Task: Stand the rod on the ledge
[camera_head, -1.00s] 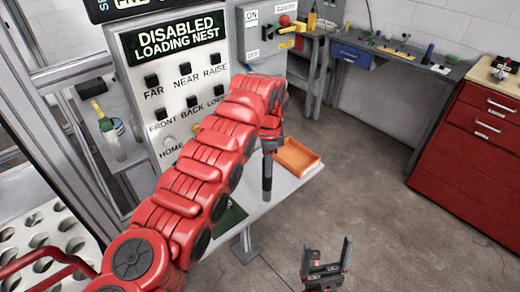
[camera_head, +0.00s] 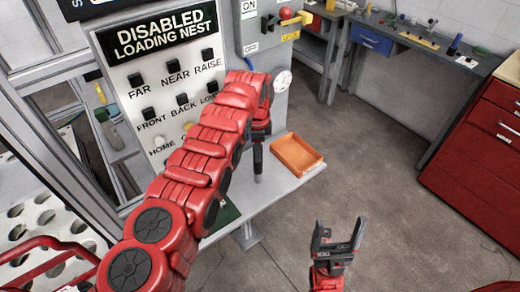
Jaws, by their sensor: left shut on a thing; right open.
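The dark rod (camera_head: 258,162) hangs roughly upright below my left gripper (camera_head: 259,142), which is shut on its upper part. My red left arm comes in from the left and hides part of the gripper. The rod is over the pale grey ledge (camera_head: 268,192) in front of the panel. I cannot tell whether its lower end touches the ledge. My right gripper (camera_head: 338,240) is open and empty, in front of the ledge over the floor, with its fingers pointing up in the picture.
An orange tray (camera_head: 296,155) lies on the ledge just right of the rod. The loading nest button panel (camera_head: 165,85) stands behind my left arm. A grey box with a red knob (camera_head: 286,13) is at the back. Open floor (camera_head: 385,160) lies to the right, before red drawers (camera_head: 485,150).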

